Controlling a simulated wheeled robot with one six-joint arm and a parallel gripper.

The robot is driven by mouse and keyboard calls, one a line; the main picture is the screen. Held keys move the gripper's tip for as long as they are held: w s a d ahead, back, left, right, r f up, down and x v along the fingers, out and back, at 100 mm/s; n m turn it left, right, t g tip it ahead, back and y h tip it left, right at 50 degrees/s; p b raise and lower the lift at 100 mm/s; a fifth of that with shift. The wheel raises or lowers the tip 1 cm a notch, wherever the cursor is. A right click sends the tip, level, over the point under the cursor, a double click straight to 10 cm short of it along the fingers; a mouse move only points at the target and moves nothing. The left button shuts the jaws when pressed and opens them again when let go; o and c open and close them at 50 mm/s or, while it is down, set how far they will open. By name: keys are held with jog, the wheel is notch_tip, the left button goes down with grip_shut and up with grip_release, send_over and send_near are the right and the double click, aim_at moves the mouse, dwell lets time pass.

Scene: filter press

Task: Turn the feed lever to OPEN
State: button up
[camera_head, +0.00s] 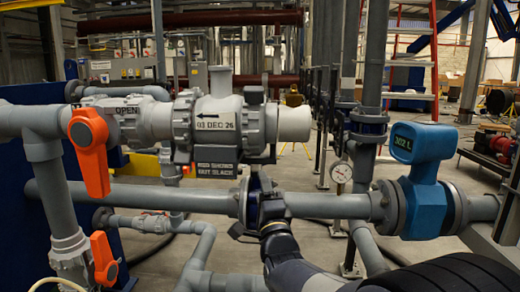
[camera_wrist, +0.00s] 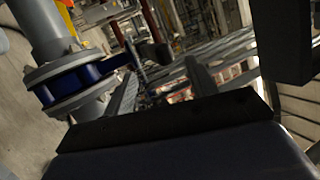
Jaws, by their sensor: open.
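A large orange lever (camera_head: 90,152) is at the left in the head view. Its hub is at the top and its handle hangs down, across the grey pipe line. The word OPEN (camera_head: 127,110) is on the grey body just right of the hub. A smaller orange lever (camera_head: 104,259) sits lower left, its handle also pointing down. No label marks either as the feed lever. My gripper (camera_head: 258,190) is in front of the horizontal pipe near the middle, well right of both levers. In the wrist view my gripper (camera_wrist: 162,85) has its fingers apart, with nothing between them.
A grey housing (camera_head: 215,122) with a date and arrow is above my gripper. A horizontal grey pipe (camera_head: 150,197) runs behind. The wrist view shows a blue flange (camera_wrist: 80,85) close at left.

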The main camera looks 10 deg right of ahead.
aim_at(256, 171)
jog(key=p+x, duration=0.4)
jog(key=x, duration=0.2)
jog(key=shift+w+r+p, duration=0.25)
jog(key=shift+w+p, duration=0.4)
jog(key=shift+w, duration=0.3)
jog(key=c, duration=0.6)
jog(key=shift+o, duration=0.2)
jog(key=b, duration=0.3)
jog(key=shift+f, duration=0.3)
jog(key=shift+b, duration=0.7)
jog(key=shift+r, duration=0.15)
